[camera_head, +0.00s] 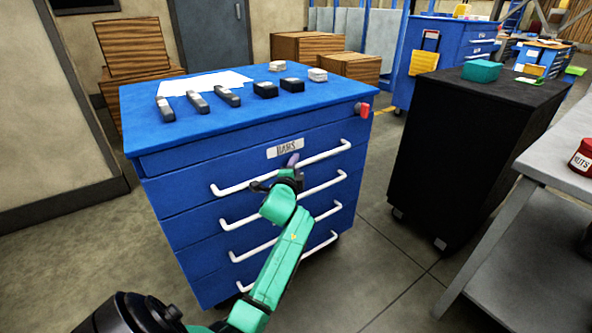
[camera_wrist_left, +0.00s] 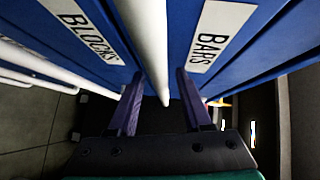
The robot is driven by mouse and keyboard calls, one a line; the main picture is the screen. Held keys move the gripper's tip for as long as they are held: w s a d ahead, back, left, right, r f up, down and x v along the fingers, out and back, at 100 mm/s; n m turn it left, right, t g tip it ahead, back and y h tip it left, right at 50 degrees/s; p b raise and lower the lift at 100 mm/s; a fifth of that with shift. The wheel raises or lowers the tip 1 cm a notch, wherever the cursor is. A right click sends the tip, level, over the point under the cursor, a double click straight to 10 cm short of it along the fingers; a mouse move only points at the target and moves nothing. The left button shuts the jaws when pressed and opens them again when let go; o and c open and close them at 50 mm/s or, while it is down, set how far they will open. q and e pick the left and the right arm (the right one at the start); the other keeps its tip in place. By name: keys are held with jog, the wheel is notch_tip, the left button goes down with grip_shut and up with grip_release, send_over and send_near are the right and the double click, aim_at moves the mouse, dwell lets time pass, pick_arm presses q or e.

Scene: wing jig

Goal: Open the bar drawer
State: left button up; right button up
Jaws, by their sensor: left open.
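The blue cabinet (camera_head: 160,168) has several drawers with white bar handles. The bar drawer (camera_head: 330,136) is the top one, with a BARS label (camera_head: 285,148); it looks shut, flush with the front. Its white handle (camera_head: 235,187) runs across below the label. My left gripper (camera_head: 291,164) is at the middle of this handle. In the left wrist view, the purple fingers of my left gripper (camera_wrist_left: 159,88) are open, one on each side of the white handle (camera_wrist_left: 148,45). I cannot tell whether they touch it. The BARS label (camera_wrist_left: 222,32) shows beside it. My right gripper is out of view.
A BLOCKS label (camera_wrist_left: 85,25) marks the neighbouring drawer. Bars (camera_head: 197,103), small blocks (camera_head: 292,84) and paper (camera_head: 222,80) lie on the cabinet top. A black cabinet (camera_head: 455,150) and a grey table (camera_head: 550,145) stand to the right. Floor in between is clear.

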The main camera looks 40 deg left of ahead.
pick_arm(q)
jog(key=shift+c, duration=0.3)
grip_shut()
dwell(1.2)
